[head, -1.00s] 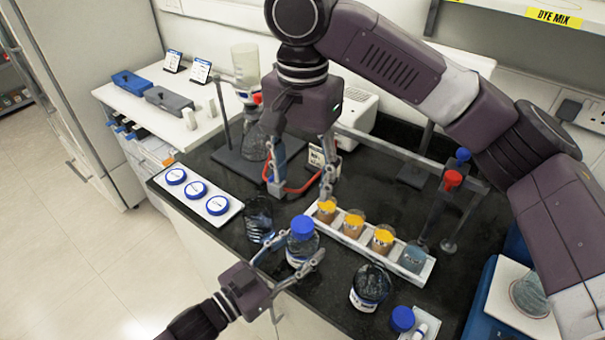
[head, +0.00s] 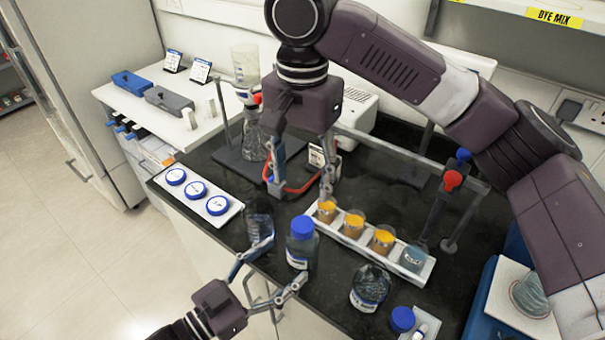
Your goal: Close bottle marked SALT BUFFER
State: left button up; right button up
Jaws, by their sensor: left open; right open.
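A bottle with a blue cap on it (head: 301,250) stands upright near the front of the black bench; its label is too small to read. My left gripper (head: 286,260) is open at the bottle's lower-left side, not closed on it. An uncapped glass bottle (head: 369,289) with a white label stands to the right, and a loose blue cap (head: 402,319) lies beside it. I cannot read which bottle is marked SALT BUFFER. My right gripper (head: 302,188) is open and empty above the bench, behind the capped bottle.
A white rack (head: 345,240) holds several small beakers. A white tray (head: 205,213) with blue-marked discs lies at the left. A dark glass vessel (head: 259,226) stands by the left gripper. A stand with a red knob (head: 452,180) is at the right.

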pick_arm(q)
jog(key=v, duration=0.6)
jog(key=shift+s+a, duration=0.1)
dwell(0.4)
